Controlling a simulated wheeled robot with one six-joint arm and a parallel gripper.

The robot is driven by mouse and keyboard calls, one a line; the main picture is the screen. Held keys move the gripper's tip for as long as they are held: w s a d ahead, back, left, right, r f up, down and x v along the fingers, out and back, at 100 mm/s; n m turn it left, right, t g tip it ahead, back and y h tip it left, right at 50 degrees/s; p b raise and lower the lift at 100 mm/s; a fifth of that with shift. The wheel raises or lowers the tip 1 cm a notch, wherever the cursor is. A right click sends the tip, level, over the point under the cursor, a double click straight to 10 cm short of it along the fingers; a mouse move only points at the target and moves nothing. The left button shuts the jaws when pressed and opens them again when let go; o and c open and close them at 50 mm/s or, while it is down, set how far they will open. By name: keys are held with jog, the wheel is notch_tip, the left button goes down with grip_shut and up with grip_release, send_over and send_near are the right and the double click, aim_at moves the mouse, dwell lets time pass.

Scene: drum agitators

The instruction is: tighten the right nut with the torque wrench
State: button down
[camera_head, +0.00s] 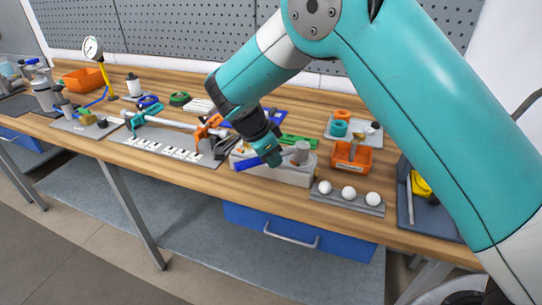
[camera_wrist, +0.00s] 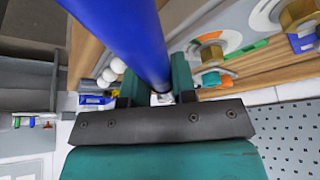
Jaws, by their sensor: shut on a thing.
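My gripper (camera_head: 268,153) is shut on the blue handle (camera_head: 246,164) of the torque wrench, over the pale block (camera_head: 280,172) near the bench's front edge. In the wrist view the blue handle (camera_wrist: 135,40) runs between the teal fingers (camera_wrist: 158,90) and up out of the frame. A brass nut (camera_wrist: 297,13) and a smaller-looking one (camera_wrist: 210,54) sit on the block there, each with a round washer and coloured marks beside it. Both nuts are apart from the handle. I cannot tell the wrench head's position, as it is hidden or out of frame.
A grey plate with three white balls (camera_head: 348,192) and an orange bin (camera_head: 352,158) stand right of the block. A grey cylinder (camera_head: 302,151) rises at the block. Left are a clamped rod (camera_head: 170,122) and a labelled plate (camera_head: 165,150). A pegboard (camera_head: 190,30) closes the back.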

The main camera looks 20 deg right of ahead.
jog(key=shift+s+r, duration=0.1)
jog(key=shift+r+p, duration=0.35)
jog(key=shift+r, duration=0.8)
dwell(1.8)
jog(key=shift+r+p, duration=0.9)
jog(key=shift+r, duration=0.6)
jog(key=shift+s+f+n, duration=0.1)
jog(key=shift+n, duration=0.2)
